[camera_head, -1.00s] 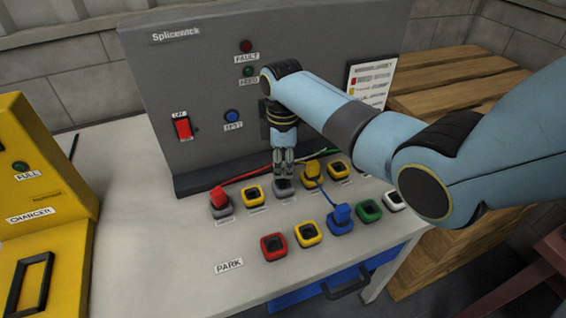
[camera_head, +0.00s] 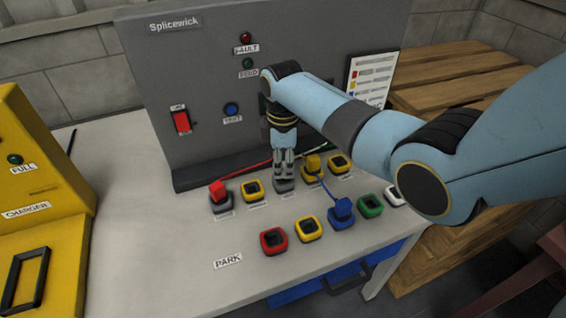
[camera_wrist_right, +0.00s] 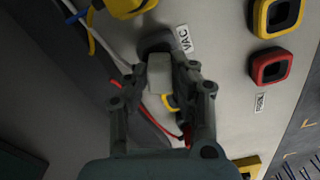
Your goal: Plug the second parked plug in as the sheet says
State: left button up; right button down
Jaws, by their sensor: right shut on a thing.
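My right gripper (camera_head: 284,174) is shut on a pale grey-white plug (camera_wrist_right: 160,76), pointing down at a dark grey socket (camera_wrist_right: 156,44) beside a label reading VAC. The same grey socket (camera_head: 285,186) shows under the fingers in the head view. I cannot tell how deep the plug sits. A blue plug (camera_head: 342,207) stands in the blue socket of the PARK row. A red plug (camera_head: 218,190) and a yellow plug (camera_head: 312,163) stand in the back row. The sheet (camera_head: 370,82) has coloured squares; its text is unreadable. My left gripper is out of view.
The PARK row has empty red (camera_head: 273,241), yellow (camera_head: 308,229) and green (camera_head: 370,205) sockets, with a white one (camera_head: 395,196) partly hidden by my arm. A yellow charger (camera_head: 40,200) stands left. Cables run behind the back row. The table front-left is clear.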

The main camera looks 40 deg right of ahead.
jog(key=shift+f, duration=0.4)
jog(key=c, duration=1)
grip_release()
jog(key=shift+c, duration=0.2)
jog(key=shift+r, duration=0.15)
notch_tip(320, 180, up, 12)
